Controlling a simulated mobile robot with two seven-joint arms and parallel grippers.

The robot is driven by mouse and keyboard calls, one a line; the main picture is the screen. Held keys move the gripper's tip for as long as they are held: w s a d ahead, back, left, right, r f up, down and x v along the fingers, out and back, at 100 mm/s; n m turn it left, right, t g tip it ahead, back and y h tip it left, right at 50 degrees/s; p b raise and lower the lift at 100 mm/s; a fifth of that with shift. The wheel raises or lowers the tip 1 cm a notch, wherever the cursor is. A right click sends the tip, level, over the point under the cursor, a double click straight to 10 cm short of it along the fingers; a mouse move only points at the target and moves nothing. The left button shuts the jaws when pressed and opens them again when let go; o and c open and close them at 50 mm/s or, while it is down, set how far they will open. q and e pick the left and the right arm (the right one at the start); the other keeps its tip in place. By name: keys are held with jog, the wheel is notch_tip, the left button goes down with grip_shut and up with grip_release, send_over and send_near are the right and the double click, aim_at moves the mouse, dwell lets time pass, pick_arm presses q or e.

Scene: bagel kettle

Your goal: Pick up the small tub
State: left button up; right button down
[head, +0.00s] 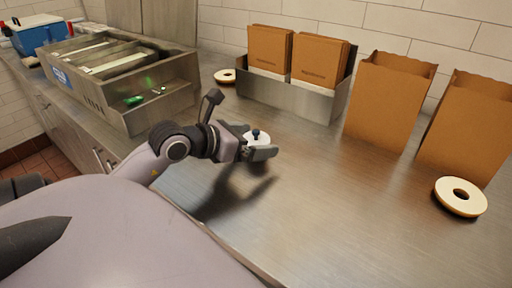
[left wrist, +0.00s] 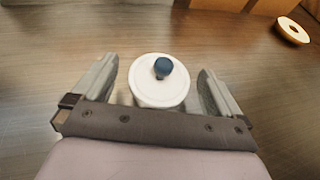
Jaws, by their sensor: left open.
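The small tub (left wrist: 150,93) is white and round, with a dark blue knob on its lid. In the left wrist view it sits between the two fingers of my left gripper (left wrist: 158,92), with a gap on each side. In the head view the tub (head: 250,137) shows only in part, behind and between the fingers of my left gripper (head: 258,146). The gripper is open. I cannot tell from these views how far its fingers reach down the tub's side. My right gripper does not show.
A steel appliance (head: 150,95) stands at the left on the steel counter (head: 330,190). A steel bin (head: 290,97) holds folded brown bags. Two open paper bags (head: 388,100) (head: 466,125) stand at the right. The front middle is clear.

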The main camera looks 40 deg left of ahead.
pick_arm(q)
jog(key=shift+x, duration=0.85)
jog(key=shift+r, duration=0.1)
jog(key=c, duration=1.1)
